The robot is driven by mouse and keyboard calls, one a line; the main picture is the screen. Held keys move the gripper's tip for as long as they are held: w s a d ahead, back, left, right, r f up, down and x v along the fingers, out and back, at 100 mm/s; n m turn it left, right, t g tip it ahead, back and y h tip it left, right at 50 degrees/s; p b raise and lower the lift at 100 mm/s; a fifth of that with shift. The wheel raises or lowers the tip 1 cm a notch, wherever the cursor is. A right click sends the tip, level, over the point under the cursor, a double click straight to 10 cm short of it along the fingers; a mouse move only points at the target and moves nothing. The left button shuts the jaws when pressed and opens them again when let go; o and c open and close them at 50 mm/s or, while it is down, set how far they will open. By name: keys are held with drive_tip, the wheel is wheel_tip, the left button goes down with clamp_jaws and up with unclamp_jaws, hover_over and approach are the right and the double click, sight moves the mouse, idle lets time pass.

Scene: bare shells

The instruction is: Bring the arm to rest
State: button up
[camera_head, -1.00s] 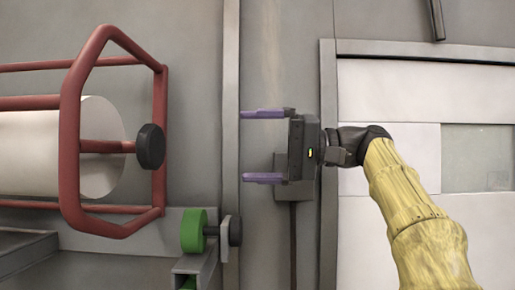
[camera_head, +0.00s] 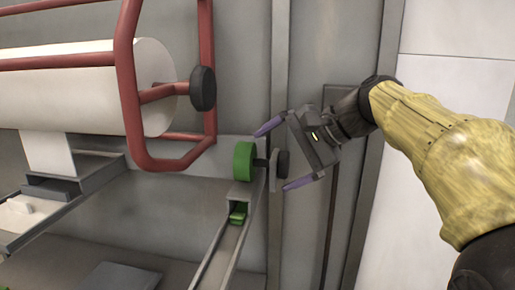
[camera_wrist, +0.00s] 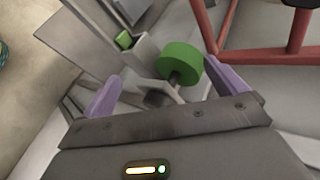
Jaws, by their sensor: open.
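My gripper (camera_head: 277,156) is open, its two purple fingers apart and pointing left in the head view. Nothing is seen held between them. In the wrist view the gripper (camera_wrist: 165,90) shows both purple fingers, with a green wheel (camera_wrist: 180,64) and its dark knob beyond and between them. In the head view the green wheel (camera_head: 243,161) is just left of the fingers, and its dark round knob (camera_head: 283,163) appears between or behind them. Whether a finger touches the knob cannot be told. My yellow-sleeved arm reaches in from the right.
A red tubular frame (camera_head: 128,70) surrounds a white cylinder (camera_head: 85,85) at the left, with a black knob (camera_head: 203,88) on its end. A grey channel (camera_head: 225,255) slopes down below the green wheel. A light tray (camera_head: 30,215) is at lower left. Grey wall lies behind.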

drive_tip(key=s+d+f+n+h, duration=0.2)
drive_tip(key=s+d+f+h, duration=0.1)
drive_tip(key=f, duration=0.9)
drive_tip(key=s+d+f+n+g+h, duration=0.1)
drive_tip(key=s+f, duration=0.5)
drive_tip(key=f, duration=0.6)
drive_tip(key=s+d+f+n+h, duration=0.4)
drive_tip(key=s+d+f+h, duration=0.1)
drive_tip(key=f, duration=0.7)
drive_tip(key=shift+d+f+g+h, duration=0.15)
drive_tip(key=shift+d+g+h, duration=0.2)
drive_tip(key=shift+d, duration=0.5)
drive_tip(key=shift+o, duration=0.3)
